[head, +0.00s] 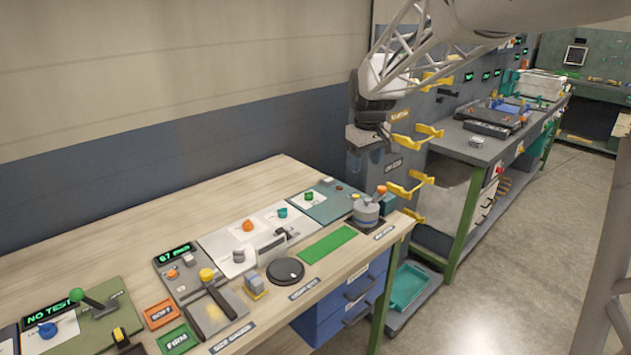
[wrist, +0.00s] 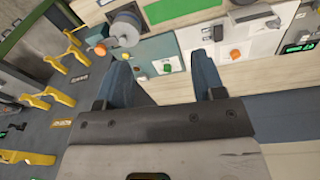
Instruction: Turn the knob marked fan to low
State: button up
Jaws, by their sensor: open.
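Several small knobs stand on panels along the bench, in the head view: an orange knob (head: 248,225) and a teal knob (head: 283,212) on white panels, and a green knob (head: 309,197) on a teal panel (head: 328,207). Their labels are too small to read, so I cannot tell which is marked fan. My gripper (head: 366,150) hangs above the bench's far right end, apart from the knobs. In the wrist view its two blue-grey fingers (wrist: 166,78) are spread with nothing between them. The teal panel (wrist: 190,40) lies beyond the fingertips.
A grey round canister (head: 367,213) stands at the bench's right end, near a green mat (head: 328,245). Yellow brackets (head: 412,187) stick out from the grey upright board to the right. A black disc (head: 285,270) lies at the front. The bench's back left is bare.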

jog(key=w+a+f+n, duration=0.2)
jog(key=w+a+f, duration=0.2)
jog(key=w, duration=0.5)
jog(key=w+a+f+n, duration=0.1)
jog(key=w+a+f, duration=0.3)
jog(key=w, duration=0.4)
jog(key=n+g, duration=0.1)
jog(key=n, duration=0.2)
send_over(309, 192)
notch_tip(309, 192, down, 12)
jog(key=shift+d+f, duration=0.1)
jog(key=shift+f, duration=0.05)
jog(key=shift+w+f, duration=0.15)
jog(key=shift+f, duration=0.05)
jog(key=shift+f, duration=0.15)
jog(key=shift+f, duration=3.75)
jog(key=c, duration=0.9)
